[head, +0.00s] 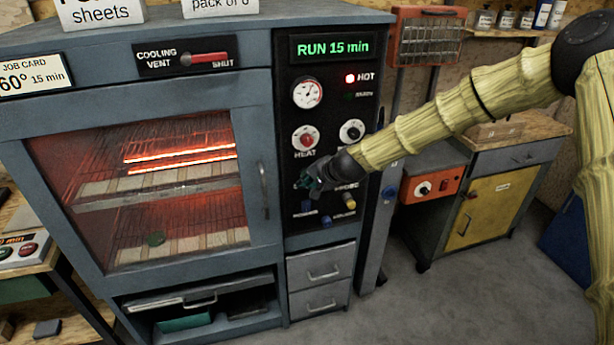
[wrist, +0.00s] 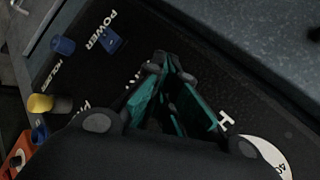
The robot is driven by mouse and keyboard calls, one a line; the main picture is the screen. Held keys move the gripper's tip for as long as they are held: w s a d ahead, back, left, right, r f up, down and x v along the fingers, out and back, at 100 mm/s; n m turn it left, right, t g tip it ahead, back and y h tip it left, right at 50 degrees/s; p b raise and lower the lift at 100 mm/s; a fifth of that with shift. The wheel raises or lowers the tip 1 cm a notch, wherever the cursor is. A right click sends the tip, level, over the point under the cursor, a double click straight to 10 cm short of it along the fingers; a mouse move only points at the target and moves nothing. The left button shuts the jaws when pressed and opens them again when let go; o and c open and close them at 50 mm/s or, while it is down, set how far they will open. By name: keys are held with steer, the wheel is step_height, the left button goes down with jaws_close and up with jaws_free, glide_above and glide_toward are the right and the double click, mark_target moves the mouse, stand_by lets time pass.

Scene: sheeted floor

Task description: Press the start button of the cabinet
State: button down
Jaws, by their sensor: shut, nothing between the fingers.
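The blue-grey cabinet (head: 262,110) stands at the left with its glass door shut and heating bars glowing orange inside. Its black control panel (head: 325,80) shows a green display (head: 332,47) reading "RUN 15 min" and a lit red HOT lamp (head: 350,78). My gripper (head: 308,180) is shut and empty, at the panel just below the red heat knob (head: 306,139). In the wrist view, the teal fingertips (wrist: 167,68) point at the panel, covering part of a label. I cannot make out the start button; that spot is hidden by my gripper, and contact cannot be told.
A blue switch marked POWER (wrist: 110,40) and a yellow knob (head: 349,201) lie close below my gripper. The cooling vent lever (head: 208,58) is at the top left. A workbench with a yellow door (head: 483,210) stands at the right; the floor (head: 420,300) in front is clear.

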steer(key=shift+s, duration=0.1)
steer(key=shift+s+d, duration=0.25)
steer(key=shift+s, duration=0.4)
steer(key=s, duration=0.1)
steer(key=s+d, duration=0.1)
steer(key=s, duration=0.2)
steer(key=shift+s+d, duration=0.25)
steer(key=shift+s, duration=0.15)
stand_by(0.6)
